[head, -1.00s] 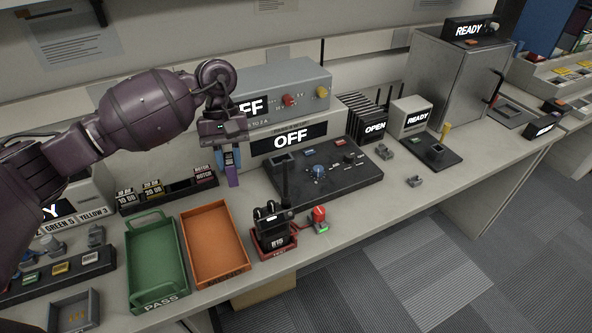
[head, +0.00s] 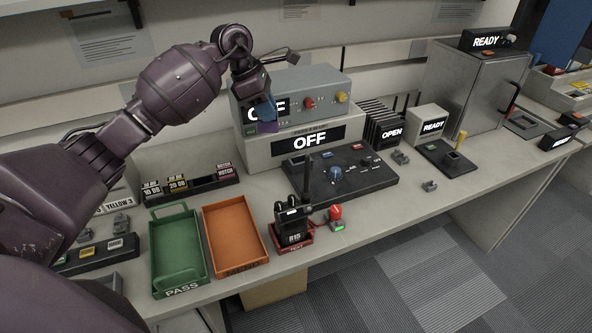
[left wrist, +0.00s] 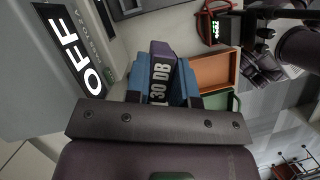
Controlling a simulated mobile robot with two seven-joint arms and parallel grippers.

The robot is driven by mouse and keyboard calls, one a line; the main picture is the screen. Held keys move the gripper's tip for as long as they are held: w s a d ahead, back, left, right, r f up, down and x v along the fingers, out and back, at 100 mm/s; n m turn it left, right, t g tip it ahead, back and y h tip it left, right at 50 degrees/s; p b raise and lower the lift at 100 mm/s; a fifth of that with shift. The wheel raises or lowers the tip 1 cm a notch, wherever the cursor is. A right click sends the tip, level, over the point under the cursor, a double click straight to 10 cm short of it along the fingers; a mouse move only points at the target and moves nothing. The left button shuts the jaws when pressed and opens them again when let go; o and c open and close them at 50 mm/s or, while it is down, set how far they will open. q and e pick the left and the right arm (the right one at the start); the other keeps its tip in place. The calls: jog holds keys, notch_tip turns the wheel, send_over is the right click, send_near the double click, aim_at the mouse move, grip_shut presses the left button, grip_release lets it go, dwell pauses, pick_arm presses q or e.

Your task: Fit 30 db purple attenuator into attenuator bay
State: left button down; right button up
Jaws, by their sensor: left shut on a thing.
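My left gripper (head: 266,117) is shut on the purple attenuator (head: 269,127). In the left wrist view the attenuator (left wrist: 161,80) shows a white "30 DB" label between the blue fingers (left wrist: 184,84). The gripper holds it raised in front of the grey instrument box with the "OFF" display (head: 310,138). The black control panel (head: 378,183) lies in front of that box, with a small recess (head: 297,160) at its back left. I cannot tell whether this recess is the attenuator bay.
A black rack (head: 205,190) holds the 10 DB and 20 DB attenuators. A green tray (head: 154,240) and an orange tray (head: 261,225) stand in front. A radio (head: 292,226) stands upright in a red cradle.

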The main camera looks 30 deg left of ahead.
pick_arm(q)
notch_tip(320, 180, down, 20)
jog(key=shift+b, duration=0.7)
jog(key=shift+f, duration=0.15)
jog(key=c, duration=1)
grip_release()
